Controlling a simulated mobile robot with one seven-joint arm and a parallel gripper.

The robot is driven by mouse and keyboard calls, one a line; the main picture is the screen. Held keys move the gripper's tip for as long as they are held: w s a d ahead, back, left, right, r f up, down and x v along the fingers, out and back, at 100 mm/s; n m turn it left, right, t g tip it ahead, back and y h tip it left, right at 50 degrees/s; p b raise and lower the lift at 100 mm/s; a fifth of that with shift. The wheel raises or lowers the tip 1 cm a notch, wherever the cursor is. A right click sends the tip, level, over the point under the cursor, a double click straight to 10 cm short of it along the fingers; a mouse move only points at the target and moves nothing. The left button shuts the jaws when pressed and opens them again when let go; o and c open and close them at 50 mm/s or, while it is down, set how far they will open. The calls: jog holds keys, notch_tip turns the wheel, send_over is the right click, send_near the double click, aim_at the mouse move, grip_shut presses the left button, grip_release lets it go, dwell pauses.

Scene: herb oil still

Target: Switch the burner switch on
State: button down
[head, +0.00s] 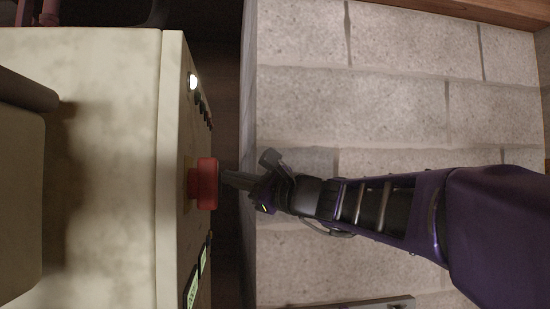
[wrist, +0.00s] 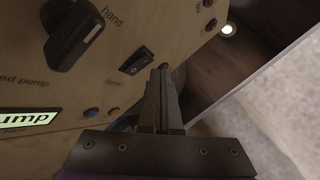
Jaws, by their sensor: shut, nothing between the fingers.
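A small black rocker switch (wrist: 136,61) is set in the pale control panel in the wrist view. The small label below it is too blurred to read surely, so I cannot tell for certain that it is the burner switch. My gripper (wrist: 160,72) is shut and empty, its fingertips just right of the rocker. I cannot tell whether they touch it. In the head view my gripper (head: 226,179) reaches left to the panel face, its tips by a red knob or button (head: 206,183). The rocker is not seen in the head view.
The panel (wrist: 60,85) also carries a large black rotary knob (wrist: 77,32) marked "hand", a lit green "pump" label (wrist: 28,119) and small coloured buttons. A lamp (head: 193,81) glows on the cabinet front. Pale stone paving (head: 390,90) lies beside the cabinet.

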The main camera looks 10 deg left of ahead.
jog(key=shift+a, duration=0.1)
jog(key=shift+s+a, duration=0.1)
jog(key=shift+a, duration=0.2)
jog(key=shift+s+a+r+b, duration=0.1)
jog(key=shift+s+a+b, duration=0.05)
jog(key=shift+a+b, duration=0.2)
dwell(0.8)
jog(key=shift+d, duration=0.1)
jog(key=shift+w+d, duration=0.25)
jog(key=shift+d, duration=0.4)
jog(key=shift+w+d+f+b, duration=0.15)
jog(key=shift+w+d, duration=0.05)
jog(key=shift+d, duration=0.6)
jog(key=shift+w+d+f+b, duration=0.15)
jog(key=shift+w+d, duration=0.1)
jog(key=shift+d, duration=0.6)
jog(key=shift+w+d+f+b, duration=0.1)
jog(key=shift+w+d+f, duration=0.1)
jog(key=shift+d, duration=0.6)
